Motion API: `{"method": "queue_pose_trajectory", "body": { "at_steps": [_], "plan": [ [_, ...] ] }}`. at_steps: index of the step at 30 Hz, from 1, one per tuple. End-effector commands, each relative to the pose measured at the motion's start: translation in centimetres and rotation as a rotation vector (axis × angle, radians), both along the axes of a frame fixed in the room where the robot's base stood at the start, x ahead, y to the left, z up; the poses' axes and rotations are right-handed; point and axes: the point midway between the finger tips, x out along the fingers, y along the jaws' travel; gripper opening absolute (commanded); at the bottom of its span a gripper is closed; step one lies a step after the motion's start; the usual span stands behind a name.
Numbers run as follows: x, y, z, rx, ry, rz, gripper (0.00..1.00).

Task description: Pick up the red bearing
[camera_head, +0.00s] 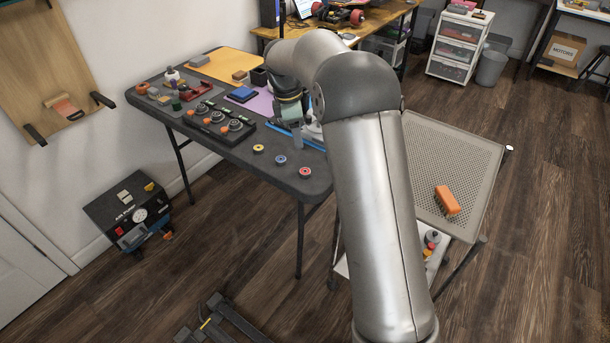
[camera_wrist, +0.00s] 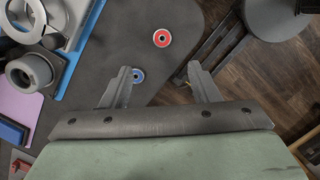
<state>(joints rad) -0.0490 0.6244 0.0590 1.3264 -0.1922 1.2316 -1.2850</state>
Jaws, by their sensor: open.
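The red bearing (camera_head: 305,172) is a small ring lying flat near the front right corner of the dark table (camera_head: 195,158). In the wrist view the red bearing (camera_wrist: 162,38) lies ahead of the fingertips, between their lines but beyond them. My gripper (camera_wrist: 159,70) is open and empty. The blue bearing (camera_wrist: 138,75) shows just inside the left finger; it also shows in the head view (camera_head: 281,160), left of the red one. A yellow bearing (camera_head: 258,148) lies further left. In the head view my gripper is partly hidden behind my arm.
Blue bars (camera_head: 308,143) lie on the table near my gripper. A black holder with several wheel-like parts (camera_head: 218,122) stands left of the bearings. A perforated cart (camera_head: 450,160) with an orange block (camera_head: 446,201) stands right. The tabletop around the red bearing is clear.

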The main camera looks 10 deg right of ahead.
Motion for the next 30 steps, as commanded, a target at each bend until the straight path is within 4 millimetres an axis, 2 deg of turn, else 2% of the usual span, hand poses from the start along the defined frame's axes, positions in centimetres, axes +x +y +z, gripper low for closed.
{"method": "queue_pose_trajectory", "body": {
  "at_steps": [1,3,9,17,24,30],
  "plan": [
    [-0.1,-0.2,-1.4,-0.001,0.004,-0.001,0.55],
    [-0.1,-0.4,-2.8,-0.001,0.003,-0.001,0.55],
    [-0.2,-1.0,-6.3,0.000,0.001,-0.002,0.55],
    [-0.3,-1.2,-8.2,0.000,0.002,-0.002,0.55],
    [-0.7,-1.5,-11.7,0.000,0.002,-0.003,0.55],
    [-0.6,-1.7,-12.6,0.001,-0.002,-0.003,0.55]
  ]
}}
